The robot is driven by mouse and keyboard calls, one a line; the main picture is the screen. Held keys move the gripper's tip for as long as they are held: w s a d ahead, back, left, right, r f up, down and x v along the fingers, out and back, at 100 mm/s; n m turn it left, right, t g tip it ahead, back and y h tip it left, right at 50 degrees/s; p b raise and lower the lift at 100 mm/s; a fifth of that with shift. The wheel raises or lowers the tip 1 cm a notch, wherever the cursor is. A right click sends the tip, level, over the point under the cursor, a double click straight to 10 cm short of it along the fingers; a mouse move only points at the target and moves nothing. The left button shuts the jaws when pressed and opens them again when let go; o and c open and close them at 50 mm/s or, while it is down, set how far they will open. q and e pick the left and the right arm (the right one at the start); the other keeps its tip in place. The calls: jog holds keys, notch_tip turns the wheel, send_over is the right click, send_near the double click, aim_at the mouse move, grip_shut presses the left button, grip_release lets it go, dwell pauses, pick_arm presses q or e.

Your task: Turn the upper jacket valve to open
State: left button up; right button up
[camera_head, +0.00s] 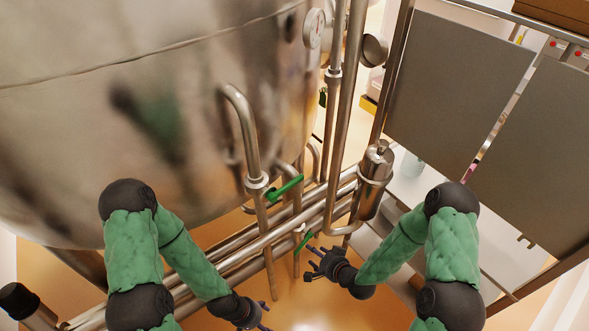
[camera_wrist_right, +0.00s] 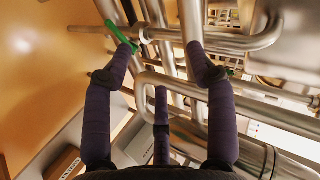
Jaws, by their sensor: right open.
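Two green valve handles show in the head view. The upper green handle (camera_head: 287,187) sits on a vertical pipe beside the tank and slants up to the right. The lower green handle (camera_head: 303,241) sits on a pipe below it, close to my right gripper. My right gripper (camera_head: 314,264) is open and empty, apart from the upper handle. In the right wrist view its spread fingers (camera_wrist_right: 163,66) face the pipes, and a green handle (camera_wrist_right: 121,34) lies just beyond the left fingertip; I cannot tell which handle it is. My left gripper (camera_head: 262,317) is low at the bottom edge, its fingers partly cut off.
The large steel tank (camera_head: 150,110) fills the upper left. Several horizontal pipes (camera_head: 265,240) run under the handles. A steel cylinder (camera_head: 373,185) and grey panels (camera_head: 455,90) stand on the right. Orange floor is open below the pipes.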

jog(key=w+r+m+t+y+p, duration=0.2)
jog(key=w+r+t+p, duration=0.15)
jog(key=r, duration=0.65)
jog(key=m+t+y+p, duration=0.2)
jog(key=p, duration=0.2)
send_near(294, 184)
jog(key=f, duration=0.1)
pick_arm(q)
notch_tip(294, 184, up, 11)
jog(key=p, duration=0.2)
jog(key=shift+w+a+r, duration=0.15)
jog(key=shift+w, duration=0.05)
pick_arm(e)
jog(key=x, duration=1.1)
jog(key=shift+w+d+f, duration=0.2)
jog(key=shift+w+f, duration=0.05)
grip_shut()
